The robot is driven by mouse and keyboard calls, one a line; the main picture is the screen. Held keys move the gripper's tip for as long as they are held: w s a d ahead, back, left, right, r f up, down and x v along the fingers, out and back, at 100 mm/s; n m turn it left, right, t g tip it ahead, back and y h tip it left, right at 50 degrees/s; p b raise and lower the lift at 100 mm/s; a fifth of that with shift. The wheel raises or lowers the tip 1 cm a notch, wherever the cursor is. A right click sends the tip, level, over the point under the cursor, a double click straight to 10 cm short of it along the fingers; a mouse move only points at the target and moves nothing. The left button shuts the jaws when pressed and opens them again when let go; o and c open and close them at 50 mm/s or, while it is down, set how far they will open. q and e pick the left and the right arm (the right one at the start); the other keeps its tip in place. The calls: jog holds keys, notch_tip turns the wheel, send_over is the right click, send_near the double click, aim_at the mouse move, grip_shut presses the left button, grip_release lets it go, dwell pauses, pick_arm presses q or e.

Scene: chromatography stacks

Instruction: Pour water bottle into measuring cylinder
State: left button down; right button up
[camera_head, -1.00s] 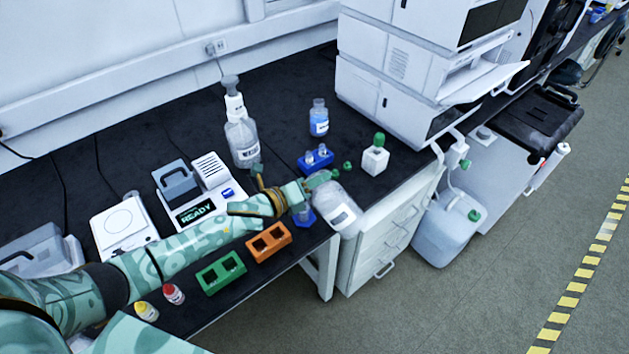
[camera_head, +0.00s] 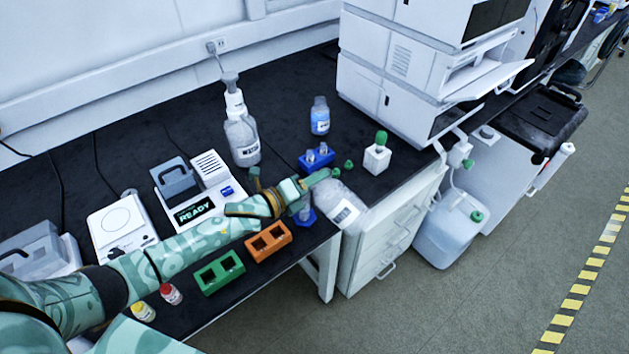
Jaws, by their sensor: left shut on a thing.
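My left gripper (camera_head: 318,180) is shut on a translucent white-labelled bottle (camera_head: 336,194), which it holds tilted over the bench's front edge. The bottle's upper end is toward the gripper and its base points down and to the right. A measuring cylinder with a blue foot (camera_head: 307,219) stands on the bench just left of the bottle. Its upper part is mostly hidden behind my gripper, so I cannot tell whether the bottle's mouth is over it. No flow of water is visible. My right gripper is not in view.
Green (camera_head: 219,273) and orange (camera_head: 267,242) racks stand in front of my left arm. A blue rack (camera_head: 316,158), a large dispenser bottle (camera_head: 241,140), a blue-liquid bottle (camera_head: 319,117) and a green-capped white bottle (camera_head: 377,155) stand behind. Bare bench lies at the back.

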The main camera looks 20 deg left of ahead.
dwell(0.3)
pick_arm(q)
jog(key=shift+r+n+b, duration=0.1)
jog(key=shift+n+b, duration=0.2)
jog(key=shift+n, duration=0.2)
jog(key=shift+t, duration=0.3)
jog(key=shift+a+n+h+b, duration=0.1)
jog(key=shift+n+h+b, duration=0.2)
jog(key=shift+n+b, duration=0.1)
jog(key=shift+w, duration=0.1)
